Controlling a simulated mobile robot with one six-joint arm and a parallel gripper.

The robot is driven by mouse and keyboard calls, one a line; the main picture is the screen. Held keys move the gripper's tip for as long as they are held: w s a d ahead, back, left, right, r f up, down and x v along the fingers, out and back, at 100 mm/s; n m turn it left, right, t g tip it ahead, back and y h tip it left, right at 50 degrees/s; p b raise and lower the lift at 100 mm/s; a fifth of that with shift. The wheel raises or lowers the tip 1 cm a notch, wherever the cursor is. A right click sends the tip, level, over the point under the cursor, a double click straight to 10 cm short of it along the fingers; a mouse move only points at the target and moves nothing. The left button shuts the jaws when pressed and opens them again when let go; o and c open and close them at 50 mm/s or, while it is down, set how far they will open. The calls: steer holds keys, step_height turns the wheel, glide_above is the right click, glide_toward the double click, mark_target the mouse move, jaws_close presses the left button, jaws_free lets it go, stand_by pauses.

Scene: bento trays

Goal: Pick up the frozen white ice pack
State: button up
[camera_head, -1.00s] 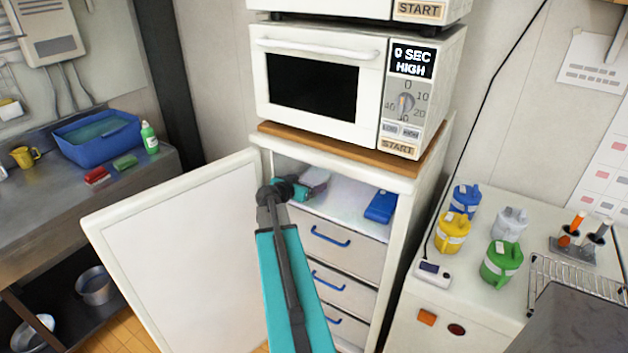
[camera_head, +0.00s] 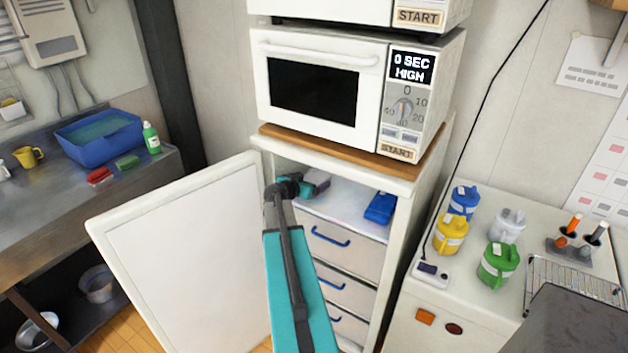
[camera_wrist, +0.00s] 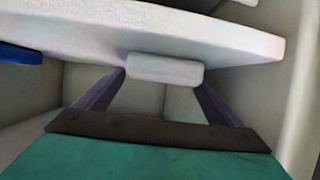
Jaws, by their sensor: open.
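The white ice pack (camera_wrist: 165,69) shows in the wrist view as a small pale block with rounded edges, against the edge of the white shelf slab. My gripper (camera_head: 318,184) reaches into the open white freezer (camera_head: 405,205) at its top shelf. In the wrist view its two dark purple fingers (camera_wrist: 161,82) are apart, with their tips on either side of the white ice pack. I cannot tell whether they touch it. In the head view I cannot make out the white ice pack; my gripper seems to cover it.
A blue ice pack (camera_head: 381,207) lies on the same shelf to the right. The freezer door (camera_head: 185,260) stands open at left. Drawers with blue handles (camera_head: 330,237) are below, and a microwave (camera_head: 318,88) stands above. Coloured jugs (camera_head: 451,233) stand on the right counter.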

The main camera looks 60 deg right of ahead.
mark_target(314, 179)
steer(key=shift+p+x, duration=0.5)
steer(key=shift+x, duration=0.65)
steer(key=shift+d, duration=0.25)
steer(key=c, duration=1.4)
steer(key=shift+o, duration=0.2)
steer(key=shift+r, duration=0.1)
steer(key=shift+a+r+b, duration=0.1)
steer(key=shift+r+b, duration=1.1)
steer(key=shift+r, duration=0.4)
steer(key=s+a+b, duration=0.1)
steer(key=a+b, duration=0.4)
steer(key=a, duration=1.3)
steer(key=shift+b, duration=0.4)
